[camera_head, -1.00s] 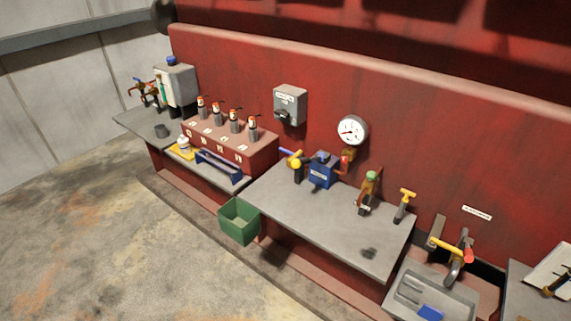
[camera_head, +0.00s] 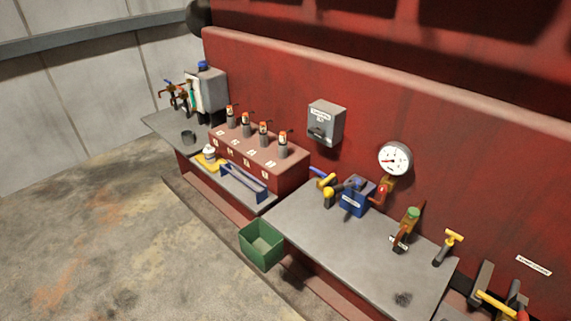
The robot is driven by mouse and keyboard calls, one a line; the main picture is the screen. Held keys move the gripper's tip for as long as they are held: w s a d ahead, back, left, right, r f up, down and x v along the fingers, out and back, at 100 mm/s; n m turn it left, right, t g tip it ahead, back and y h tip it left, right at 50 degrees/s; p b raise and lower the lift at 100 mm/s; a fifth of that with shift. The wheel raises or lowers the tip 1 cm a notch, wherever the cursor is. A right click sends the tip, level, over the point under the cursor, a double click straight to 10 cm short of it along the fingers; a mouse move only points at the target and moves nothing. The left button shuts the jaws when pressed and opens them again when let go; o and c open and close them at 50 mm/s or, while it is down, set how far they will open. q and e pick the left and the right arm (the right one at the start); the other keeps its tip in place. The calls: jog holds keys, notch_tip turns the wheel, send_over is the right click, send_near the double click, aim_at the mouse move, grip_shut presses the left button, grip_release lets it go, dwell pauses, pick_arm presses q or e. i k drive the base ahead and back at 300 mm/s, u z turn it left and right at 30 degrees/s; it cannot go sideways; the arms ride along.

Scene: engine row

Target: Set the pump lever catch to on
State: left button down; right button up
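A small blue pump-like box (camera_head: 356,195) stands on the middle grey bench, with yellow-ended handles (camera_head: 327,187) at its left and a red-handled fitting (camera_head: 380,194) at its right. A yellow-handled lever (camera_head: 497,303) on a grey mount lies at the lower right, cut by the frame edge, below a small white wall label (camera_head: 533,266) too blurred to read. I cannot tell which small part is the pump lever catch, or its setting. Neither of my grippers is in view.
The middle bench (camera_head: 345,242) has clear space in front. A round gauge (camera_head: 394,159) and grey switch box (camera_head: 326,123) are on the red wall. A green-topped valve (camera_head: 408,228) and yellow T-handle (camera_head: 449,245) stand right. Open floor (camera_head: 110,255) lies left.

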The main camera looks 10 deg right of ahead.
aim_at(332, 177)
jog(key=z, duration=0.1)
jog(key=i, duration=1.1)
jog(key=z, duration=0.6)
